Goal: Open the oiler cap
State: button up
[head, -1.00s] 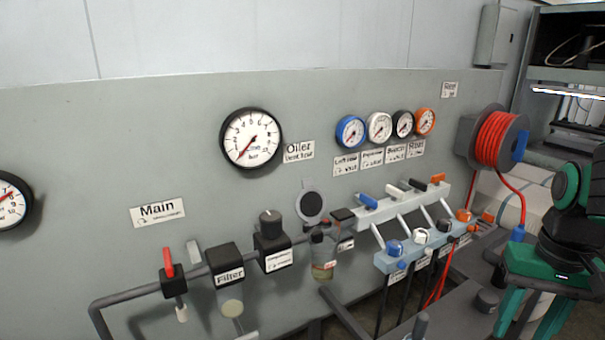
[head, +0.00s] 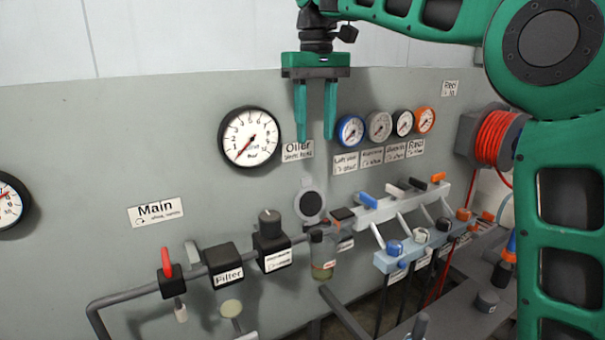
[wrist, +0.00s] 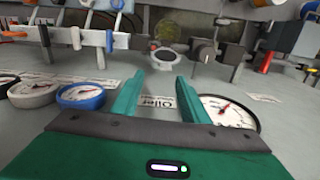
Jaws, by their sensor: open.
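The oiler (head: 322,255) is a small clear bowl with yellowish liquid, on the pipe line below the panel. A round black disc with a grey rim (head: 311,204) sits just above it against the panel; I cannot tell if this is the oiler cap. The disc also shows in the wrist view (wrist: 165,57), beyond my fingertips. My gripper (head: 315,138) points down with two green fingers apart and nothing between them. It hangs above the disc, in front of the panel beside the "Oiler" label (head: 297,151). The fingers also show in the wrist view (wrist: 157,85).
A large gauge (head: 249,136) is left of my gripper, and several small gauges (head: 379,126) are to its right. The regulator (head: 271,230) and filter (head: 224,262) stand left of the oiler. A valve manifold (head: 415,245) with levers is close on the right.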

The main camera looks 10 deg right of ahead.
aim_at(307, 179)
jog(key=f, duration=0.3)
jog(key=a+f, duration=0.1)
jog(key=f, duration=0.6)
jog(key=shift+w+a+f, duration=0.1)
jog(key=shift+a+f, duration=0.05)
jog(key=shift+a, duration=0.2)
